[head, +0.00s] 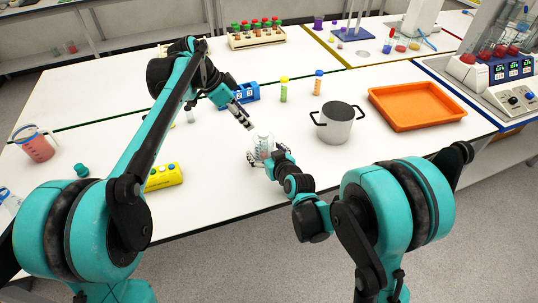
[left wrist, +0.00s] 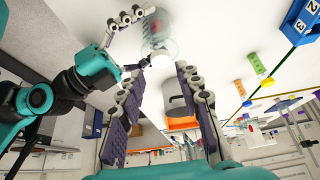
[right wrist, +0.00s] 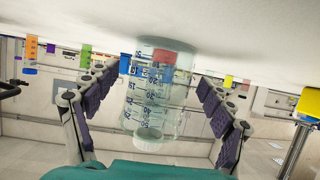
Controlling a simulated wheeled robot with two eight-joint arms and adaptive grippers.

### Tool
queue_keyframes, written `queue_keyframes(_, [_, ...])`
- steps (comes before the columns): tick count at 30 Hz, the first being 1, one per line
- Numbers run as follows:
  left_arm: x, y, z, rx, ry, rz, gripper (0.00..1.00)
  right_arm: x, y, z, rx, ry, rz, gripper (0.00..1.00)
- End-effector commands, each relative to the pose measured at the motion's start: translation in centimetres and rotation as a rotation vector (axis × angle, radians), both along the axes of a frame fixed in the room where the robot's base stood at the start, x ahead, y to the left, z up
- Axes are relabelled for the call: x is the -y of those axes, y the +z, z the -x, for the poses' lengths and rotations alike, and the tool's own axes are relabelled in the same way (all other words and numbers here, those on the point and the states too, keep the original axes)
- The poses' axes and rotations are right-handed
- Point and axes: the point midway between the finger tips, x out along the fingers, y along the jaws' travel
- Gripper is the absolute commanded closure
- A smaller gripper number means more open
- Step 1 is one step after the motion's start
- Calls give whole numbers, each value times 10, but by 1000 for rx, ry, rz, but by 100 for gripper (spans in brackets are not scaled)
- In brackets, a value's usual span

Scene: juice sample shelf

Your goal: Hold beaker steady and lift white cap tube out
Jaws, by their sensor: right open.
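The clear glass beaker (head: 262,142) stands on the white table near its front edge, and its dark scale marks show in the right wrist view (right wrist: 170,92). A white cap (left wrist: 161,60) shows at the beaker's mouth in the left wrist view; something red shows low inside the glass. The tube's body is hard to make out. My right gripper (right wrist: 155,98) is open, with its fingers on either side of the beaker; I cannot tell whether they touch it. My left gripper (head: 246,122) is open and empty, above and beside the beaker, with the white cap beyond its fingers (left wrist: 163,105).
A grey pot (head: 337,125) with black handles stands right of the beaker. An orange tray (head: 415,104) lies farther right. Behind are a blue numbered rack (head: 246,92) and green and orange tubes. A yellow block (head: 163,177) lies left. The table between is clear.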

Motion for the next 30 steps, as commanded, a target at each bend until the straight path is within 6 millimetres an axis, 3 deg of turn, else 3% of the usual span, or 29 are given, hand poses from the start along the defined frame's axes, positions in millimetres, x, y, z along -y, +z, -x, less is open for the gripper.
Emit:
queue_keyframes(11, [0, 0, 0, 0, 0, 0, 66, -2, -3, -6, 0, 0, 0, 18])
queue_keyframes(18, [0, 0, 0, 0, 0, 0, 66, -2, -3, -6, 0, 0, 0, 78])
queue_keyframes(21, [0, 0, 0, 0, 0, 0, 66, -2, -3, -6, 0, 0, 0, 78])
queue_keyframes(24, [1, 1, 1, -2, 8, -3, 45, -2, -3, -6, 0, 0, 0, 79])
queue_keyframes(30, [8, 16, 10, -40, 191, -50, 45, -2, -3, -6, -1, 0, 0, 79])
